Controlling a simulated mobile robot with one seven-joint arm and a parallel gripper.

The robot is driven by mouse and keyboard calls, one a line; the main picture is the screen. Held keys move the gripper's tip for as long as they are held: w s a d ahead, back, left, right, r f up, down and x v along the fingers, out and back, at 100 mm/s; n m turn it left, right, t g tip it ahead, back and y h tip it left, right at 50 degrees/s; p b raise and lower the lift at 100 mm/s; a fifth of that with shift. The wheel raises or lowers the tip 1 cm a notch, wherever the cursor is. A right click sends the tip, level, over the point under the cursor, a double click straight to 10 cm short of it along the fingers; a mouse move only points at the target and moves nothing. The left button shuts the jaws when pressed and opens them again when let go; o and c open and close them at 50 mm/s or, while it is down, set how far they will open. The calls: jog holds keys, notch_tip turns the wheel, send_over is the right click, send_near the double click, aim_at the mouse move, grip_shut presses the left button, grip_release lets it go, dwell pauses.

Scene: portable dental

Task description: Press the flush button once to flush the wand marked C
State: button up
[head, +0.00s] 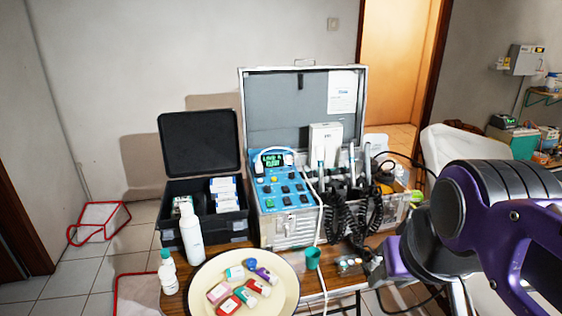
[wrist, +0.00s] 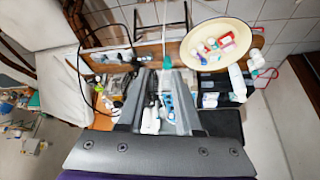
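The open silver case (head: 292,233) stands on the table. The blue control panel (head: 280,190) on its left side has a lit green display (head: 272,160) and several dark, yellow and green buttons. Button labels are too small to read, so I cannot tell which is flush. Several wands (head: 352,160) stand upright in holders right of the panel, with coiled black cords; the mark C is not readable. In the wrist view, my gripper (wrist: 162,74) shows two grey fingers apart, with part of the blue panel (wrist: 167,101) visible between them. I see no contact with the panel.
A cream tray (head: 200,296) with several small coloured items is at the front. A white bottle (head: 191,232), a smaller bottle (head: 168,274) and a green cup (head: 313,258) stand nearby. A black open case (head: 199,145) is left; the silver lid (head: 270,105) stands upright behind.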

grip_shut()
dwell(1.4)
